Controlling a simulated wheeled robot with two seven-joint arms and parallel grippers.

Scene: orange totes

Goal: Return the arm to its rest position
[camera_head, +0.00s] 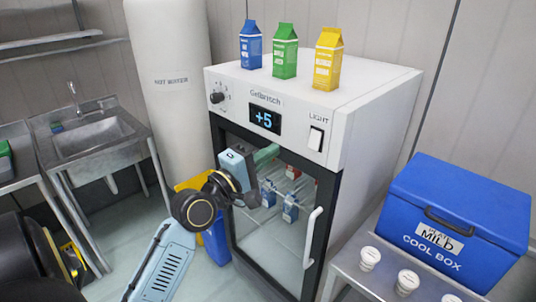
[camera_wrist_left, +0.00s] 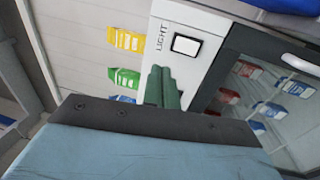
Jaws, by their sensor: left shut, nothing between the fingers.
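My left arm (camera_head: 165,262) comes in from the bottom left of the head view and is raised in front of the fridge. My left gripper (camera_head: 268,154) has green fingers that are shut and empty, just in front of the upper part of the fridge's glass door. In the left wrist view the shut fingers (camera_wrist_left: 163,88) point toward the fridge's front panel, close to the LIGHT switch (camera_wrist_left: 186,45) in the picture. I cannot tell if they touch anything. My right gripper is not in view.
The fridge (camera_head: 375,85) carries blue (camera_head: 250,45), green (camera_head: 285,52) and yellow (camera_head: 327,60) cartons on top. More cartons show behind its glass. A blue cool box (camera_head: 455,215) and white-lidded cups (camera_head: 370,258) stand on a table at right. A sink (camera_head: 95,135) is at left.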

